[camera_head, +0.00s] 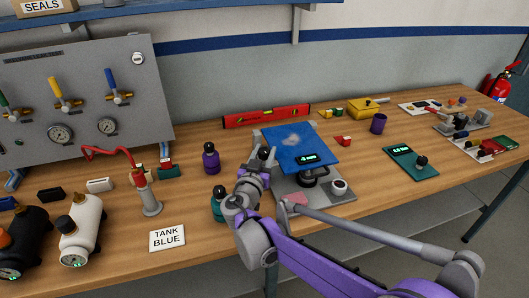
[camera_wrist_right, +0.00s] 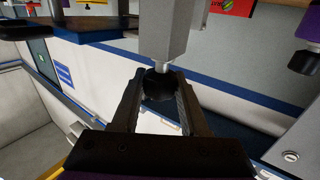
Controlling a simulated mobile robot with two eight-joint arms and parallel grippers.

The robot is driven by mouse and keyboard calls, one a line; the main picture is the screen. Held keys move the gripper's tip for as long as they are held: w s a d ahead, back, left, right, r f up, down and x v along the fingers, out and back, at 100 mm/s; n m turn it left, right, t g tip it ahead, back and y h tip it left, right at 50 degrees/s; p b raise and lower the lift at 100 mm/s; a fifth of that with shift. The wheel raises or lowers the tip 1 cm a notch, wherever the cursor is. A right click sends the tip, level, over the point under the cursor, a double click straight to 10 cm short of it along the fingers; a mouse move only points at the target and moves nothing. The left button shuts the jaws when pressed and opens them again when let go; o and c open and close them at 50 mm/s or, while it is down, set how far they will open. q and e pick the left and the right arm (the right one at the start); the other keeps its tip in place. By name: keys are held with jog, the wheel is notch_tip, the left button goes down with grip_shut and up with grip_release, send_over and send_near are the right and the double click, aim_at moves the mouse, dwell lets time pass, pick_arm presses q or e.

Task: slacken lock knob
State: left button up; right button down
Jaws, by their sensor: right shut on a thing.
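My right gripper (camera_head: 263,155) is at the left side of a fixture with a tilted blue plate (camera_head: 292,140) on a grey base (camera_head: 322,187). In the right wrist view the two black fingers (camera_wrist_right: 158,78) are shut on a round black knob (camera_wrist_right: 159,88). The knob sits on the end of a short pale shaft from a grey block (camera_wrist_right: 166,30). I take it for the lock knob. A small display (camera_head: 306,160) lies at the plate's front edge. My left gripper is not in view.
A purple-black bottle (camera_head: 211,160) and a green bottle (camera_head: 217,206) stand close left of my gripper. A red level (camera_head: 266,116) lies behind the fixture. A "TANK BLUE" card (camera_head: 167,239) lies at front left. A green panel with a knob (camera_head: 411,161) is at right.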

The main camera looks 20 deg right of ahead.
jog(key=shift+d+r+n+t+y+p, duration=0.2)
jog(key=shift+n+t+y+p, duration=0.35)
jog(key=shift+n+y, duration=0.35)
jog(key=n+y+p, duration=0.1)
jog(key=y+p, duration=0.1)
jog(key=n+t+y+p, duration=0.1)
jog(key=y+p, duration=0.1)
jog(key=shift+w+a+r, duration=0.1)
jog(key=shift+w+a, duration=0.05)
jog(key=shift+f+n+y+p, duration=0.2)
jog(key=shift+n+y+p, duration=0.1)
jog(key=shift+n+p, duration=0.1)
jog(key=shift+f, duration=0.1)
jog(key=shift+c, duration=2.1)
grip_release()
jog(key=shift+s, duration=0.2)
jog(key=s+a, duration=0.1)
jog(key=s, duration=0.9)
jog(key=shift+s+a, duration=0.3)
jog(key=shift+a, duration=0.05)
